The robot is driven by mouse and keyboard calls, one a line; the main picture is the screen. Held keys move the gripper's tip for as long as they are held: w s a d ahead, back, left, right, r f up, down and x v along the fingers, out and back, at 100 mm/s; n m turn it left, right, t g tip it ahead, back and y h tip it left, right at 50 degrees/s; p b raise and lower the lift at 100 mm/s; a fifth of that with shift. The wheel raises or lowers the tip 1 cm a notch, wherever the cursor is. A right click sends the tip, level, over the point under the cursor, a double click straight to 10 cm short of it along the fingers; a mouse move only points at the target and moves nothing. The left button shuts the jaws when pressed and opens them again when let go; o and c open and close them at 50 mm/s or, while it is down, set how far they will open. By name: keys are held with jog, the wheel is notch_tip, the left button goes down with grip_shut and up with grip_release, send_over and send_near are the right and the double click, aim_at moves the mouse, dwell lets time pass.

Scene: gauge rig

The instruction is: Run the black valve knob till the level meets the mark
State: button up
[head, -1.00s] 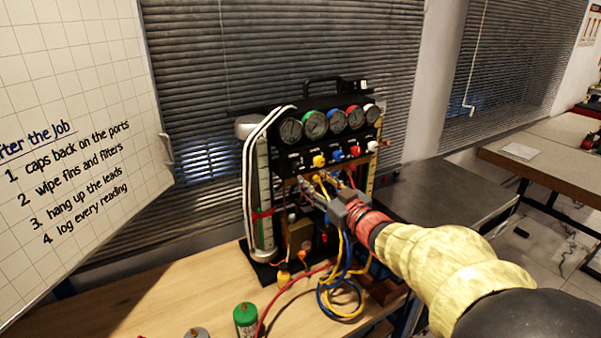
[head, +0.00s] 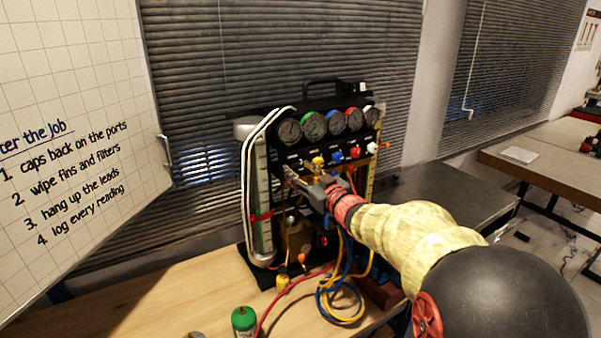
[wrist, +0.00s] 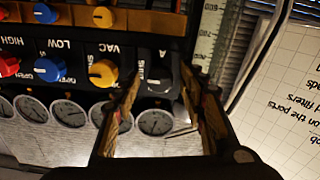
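The black valve knob (wrist: 159,83) shows in the wrist view beside the yellow VAC knob, between my gripper's two fingers. It is hard to make out against the black panel in the head view. My gripper (wrist: 163,82) is open, with a gap visible on both sides of the knob. In the head view my gripper (head: 291,176) reaches to the left part of the rig's face. The sight tube with its scale (head: 262,185) stands at the rig's left side, with a red band (head: 262,216) around it. The scale also shows in the wrist view (wrist: 206,38). I cannot read the liquid level.
Yellow (head: 318,160), blue (head: 337,154) and red (head: 354,151) knobs sit in a row to the right, below several gauges (head: 313,125). Hoses (head: 340,300) hang and coil on the bench. A green canister (head: 243,321) stands at the front.

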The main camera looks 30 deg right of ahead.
jog(key=c, duration=1)
grip_shut()
jog(key=n+b, duration=0.2)
jog(key=n, duration=0.1)
jog(key=shift+f, duration=0.15)
jog(key=shift+n+b, duration=0.65)
jog(key=shift+n, duration=0.45)
jog(key=o, duration=1.1)
grip_release()
jog(key=shift+c, duration=0.2)
jog(key=shift+o, duration=0.4)
